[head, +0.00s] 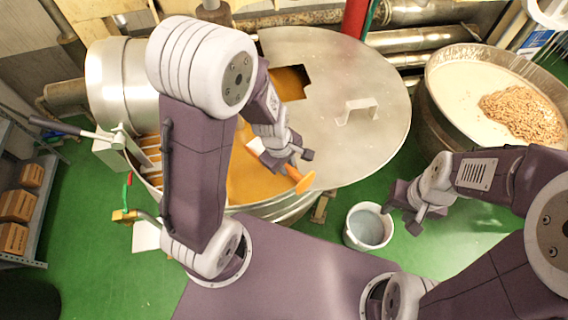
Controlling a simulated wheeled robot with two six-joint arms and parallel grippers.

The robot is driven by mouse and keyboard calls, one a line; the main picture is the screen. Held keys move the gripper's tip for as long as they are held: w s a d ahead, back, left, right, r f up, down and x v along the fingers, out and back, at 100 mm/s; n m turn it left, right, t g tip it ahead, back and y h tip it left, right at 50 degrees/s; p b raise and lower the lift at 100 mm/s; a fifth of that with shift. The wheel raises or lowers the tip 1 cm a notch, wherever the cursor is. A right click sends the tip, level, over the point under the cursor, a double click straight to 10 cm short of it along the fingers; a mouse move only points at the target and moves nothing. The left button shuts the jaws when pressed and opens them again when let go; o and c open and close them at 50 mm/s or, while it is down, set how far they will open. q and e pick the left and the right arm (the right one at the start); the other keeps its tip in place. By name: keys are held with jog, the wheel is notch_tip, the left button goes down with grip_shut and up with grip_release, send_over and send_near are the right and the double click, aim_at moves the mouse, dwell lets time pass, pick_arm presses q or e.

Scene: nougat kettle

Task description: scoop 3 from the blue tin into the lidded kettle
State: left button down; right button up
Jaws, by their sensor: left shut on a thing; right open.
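The large metal kettle (290,208) stands in the middle, with orange-brown mass (250,180) inside. Its steel lid (365,75) covers the right part and has a handle and a rectangular opening. My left gripper (298,160) is shut on an orange-and-white tool (303,183), seemingly the scoop, above the mass at the lid's near left edge; the gripper hides part of it. My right gripper (401,216) is open and empty, right of a pale bucket (369,228) with a grey-blue inside. I cannot make out a clearly blue tin.
A wide metal pan (428,105) with cream-coloured mass and a heap of nuts stands at the right. A shelf (45,210) with brown boxes is at the left. Pipes and a red post (355,18) are behind the kettle.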

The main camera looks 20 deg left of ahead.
pick_arm(q)
jog(key=shift+w+a+f+h+b, duration=0.1)
jog(key=shift+a+f+h+b, duration=0.15)
jog(key=shift+f+b, duration=0.8)
jog(key=shift+w+a+f+h+b, duration=0.1)
jog(key=shift+a+f+h+b, duration=0.2)
jog(key=shift+b, duration=1.4)
jog(key=shift+w+a+r+g+h+b, duration=0.25)
jog(key=shift+a+r+g+h, duration=0.1)
jog(key=shift+r+h, duration=0.15)
jog(key=shift+w+a+r+g+h+b, duration=0.15)
jog(key=shift+a+r+g+h+b, duration=0.15)
jog(key=shift+h, duration=0.25)
jog(key=w+a+r+h+p, duration=0.1)
jog(key=a+p, duration=0.1)
jog(key=w+a+r+g+h+p, duration=0.1)
jog(key=a+r+h+p, duration=0.1)
jog(key=p, duration=0.1)
jog(key=a+r+n+g+h+p, duration=0.1)
jog(key=r+h+p, duration=0.1)
jog(key=p, duration=0.1)
jog(key=shift+w+a+r, duration=0.15)
jog(key=shift+w+a, duration=0.25)
jog(key=a+h, duration=0.1)
jog(key=w+a+r+g+h, duration=0.1)
jog(key=w+a+r+h+p, duration=0.1)
jog(key=a, duration=0.1)
jog(key=shift+r+g+h, duration=0.2)
jog(key=shift+g+h, duration=0.1)
jog(key=shift+g, duration=0.05)
